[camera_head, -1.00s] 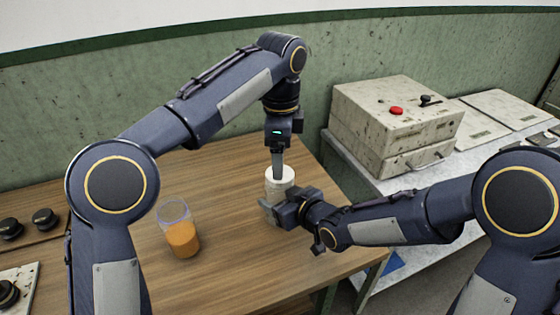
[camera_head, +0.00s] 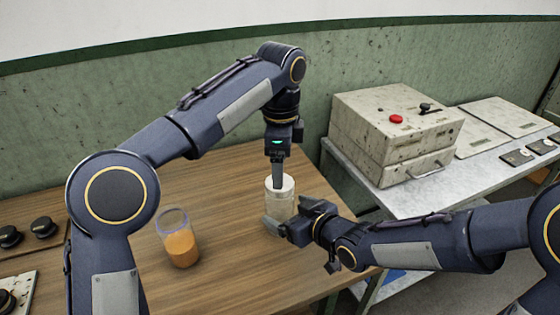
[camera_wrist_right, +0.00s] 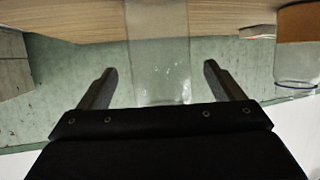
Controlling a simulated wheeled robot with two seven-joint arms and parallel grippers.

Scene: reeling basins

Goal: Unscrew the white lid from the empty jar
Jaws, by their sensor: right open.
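The empty jar (camera_head: 281,206) is clear and stands upright on the wooden table. Its white lid (camera_head: 287,186) is on top. My left gripper (camera_head: 278,182) points straight down at the lid, its fingers overlapping the lid in the picture; they line up, so I cannot tell whether they grip it. My right gripper (camera_head: 274,222) is low at the jar's near right side. In the right wrist view the clear jar (camera_wrist_right: 158,55) stands between the spread fingers of the right gripper (camera_wrist_right: 160,85), with gaps on both sides. The lid does not show there.
A clear jar with orange contents (camera_head: 181,245) stands to the left on the table; it also shows in the right wrist view (camera_wrist_right: 298,55). Black knobs (camera_head: 43,223) sit at the far left. A worn box with a red button (camera_head: 390,130) stands on the side bench.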

